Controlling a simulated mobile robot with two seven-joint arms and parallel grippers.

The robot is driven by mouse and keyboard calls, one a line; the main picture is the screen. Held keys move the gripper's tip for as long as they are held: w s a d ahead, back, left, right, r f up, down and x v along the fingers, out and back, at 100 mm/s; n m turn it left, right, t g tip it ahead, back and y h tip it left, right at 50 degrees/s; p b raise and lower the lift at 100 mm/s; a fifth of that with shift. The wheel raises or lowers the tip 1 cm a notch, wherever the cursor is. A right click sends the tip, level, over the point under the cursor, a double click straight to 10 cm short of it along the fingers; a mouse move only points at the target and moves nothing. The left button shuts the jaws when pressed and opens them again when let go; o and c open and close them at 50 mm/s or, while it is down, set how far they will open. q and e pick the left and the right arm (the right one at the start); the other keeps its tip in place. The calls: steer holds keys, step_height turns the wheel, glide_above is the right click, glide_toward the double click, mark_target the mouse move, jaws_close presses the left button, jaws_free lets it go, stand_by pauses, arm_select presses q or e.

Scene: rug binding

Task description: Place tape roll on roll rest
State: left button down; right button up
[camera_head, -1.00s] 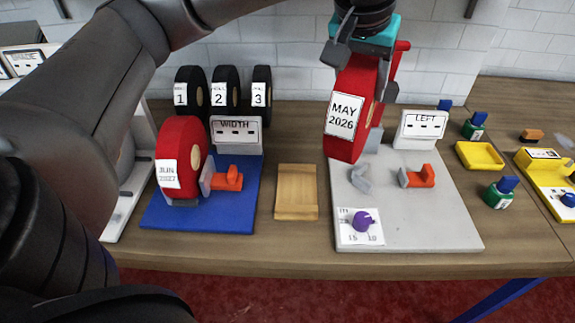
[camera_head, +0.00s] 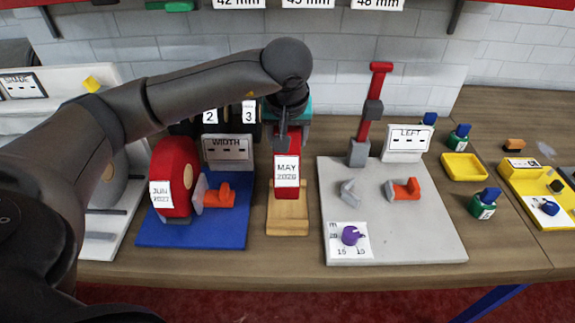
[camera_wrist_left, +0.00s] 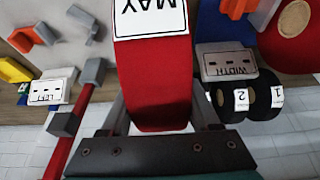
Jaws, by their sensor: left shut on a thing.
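The tape roll (camera_head: 287,191) is red with a white label reading MAY 2026. It stands edge-on at the wooden roll rest (camera_head: 287,228), a light block with a raised front edge. Whether the roll touches the rest or hangs just above it I cannot tell. My left gripper (camera_head: 287,140) comes down from behind and above and is shut on the roll. In the left wrist view the red roll (camera_wrist_left: 155,85) fills the space between the fingers. My right gripper is not in view.
Left of the rest is a blue plate (camera_head: 195,232) with a red JUN 2027 roll (camera_head: 176,180) and WIDTH display (camera_head: 227,150). Right is a grey plate (camera_head: 400,225) with a red post (camera_head: 371,115) and LEFT display (camera_head: 405,142). Black rolls (camera_head: 247,120) stand behind.

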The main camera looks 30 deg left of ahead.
mark_target(287, 168)
arm_select(q)
steer(key=shift+w+f, duration=0.1)
steer(key=shift+f, duration=3.5)
steer(key=shift+f+b, duration=0.2)
steer(key=shift+b, duration=0.15)
steer(key=shift+c, duration=0.6)
jaws_free()
steer(key=shift+r, duration=0.1)
steer(key=shift+r+p, duration=0.25)
steer(key=shift+p, duration=0.1)
steer(key=v, duration=1.1)
steer(key=shift+s+d+r, duration=0.1)
steer(key=shift+s+r, duration=0.15)
steer(key=shift+s, duration=0.1)
